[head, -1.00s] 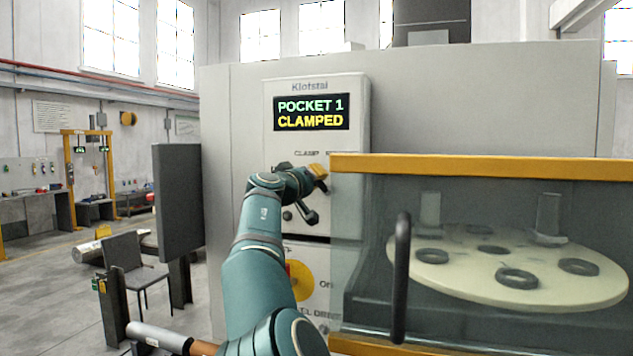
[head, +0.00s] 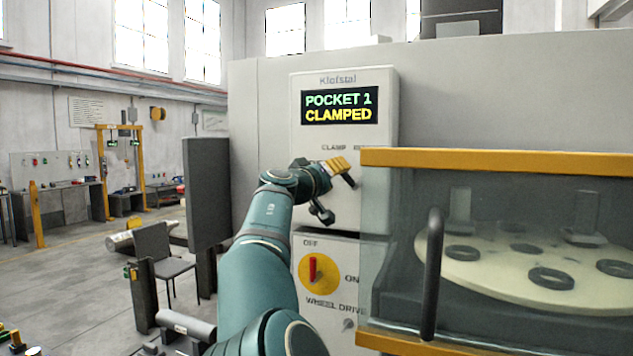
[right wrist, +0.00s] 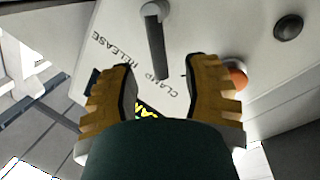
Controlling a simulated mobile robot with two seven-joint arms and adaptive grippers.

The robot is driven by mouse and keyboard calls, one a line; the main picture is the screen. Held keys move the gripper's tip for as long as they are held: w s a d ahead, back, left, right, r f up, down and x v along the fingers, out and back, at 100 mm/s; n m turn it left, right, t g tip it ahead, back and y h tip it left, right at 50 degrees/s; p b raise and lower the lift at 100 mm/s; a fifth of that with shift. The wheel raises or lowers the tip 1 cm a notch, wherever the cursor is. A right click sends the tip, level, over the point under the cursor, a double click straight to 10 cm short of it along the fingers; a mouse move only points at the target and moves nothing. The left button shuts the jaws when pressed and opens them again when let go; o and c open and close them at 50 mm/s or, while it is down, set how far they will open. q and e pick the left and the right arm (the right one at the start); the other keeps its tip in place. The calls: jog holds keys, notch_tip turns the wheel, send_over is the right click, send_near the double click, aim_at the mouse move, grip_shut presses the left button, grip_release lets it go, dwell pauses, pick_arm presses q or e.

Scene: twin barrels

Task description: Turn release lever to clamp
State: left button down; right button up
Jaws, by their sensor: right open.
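The clamp lever (right wrist: 155,45) is a dark bar on the grey control panel (right wrist: 205,25). In the right wrist view its free end points toward the CLAMP label, with RELEASE beside it. My right gripper (right wrist: 160,66) has yellow ridged fingers, one on each side of the lever's end; they are apart, and no contact shows. In the head view this gripper (head: 338,166) is in front of the panel below the CLAMP label and covers part of the lever area. The display (head: 339,107) reads POCKET 1 CLAMPED. My left gripper is not in view.
A yellow-framed glass door (head: 500,160) with a dark vertical handle (head: 432,275) stands right of the panel, before a pale wheel (head: 490,270). A red switch on a yellow disc (head: 318,273) is below. A dark upright panel (head: 207,195) stands at left.

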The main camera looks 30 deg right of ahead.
jog(key=v, duration=0.7)
jog(key=shift+a, duration=0.25)
jog(key=shift+s, duration=0.15)
jog(key=shift+f, duration=0.1)
